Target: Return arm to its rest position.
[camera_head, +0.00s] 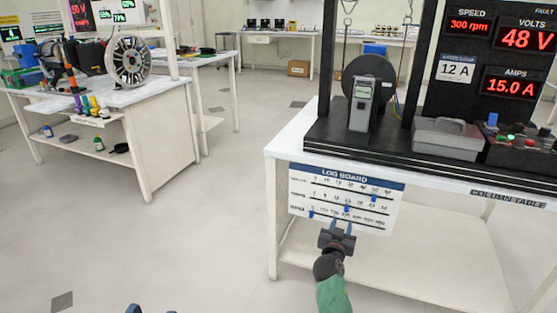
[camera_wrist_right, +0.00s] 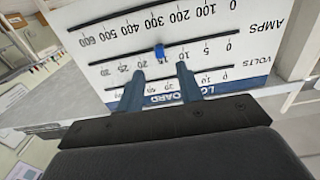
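My right gripper (camera_head: 342,228) is in front of the lower part of the white log board (camera_head: 300,180), which hangs on the front of the column table. In the right wrist view the two blue fingers (camera_wrist_right: 158,80) stand apart with nothing between them, and the board fills the space beyond. The board has three slotted scales, with blue sliders (camera_head: 374,197) on them; one slider (camera_wrist_right: 159,50) shows just past the fingertips. Whether the fingers touch the board cannot be told. Of my left gripper (camera_head: 150,311), only blue bits show at the bottom edge.
The column table (camera_head: 290,139) carries a handheld meter (camera_head: 361,104), a grey box (camera_head: 445,139) and a control panel with lit displays (camera_head: 525,37). A lower shelf (camera_head: 420,262) extends below the board. A white workbench (camera_head: 165,142) stands at left. The floor between is open.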

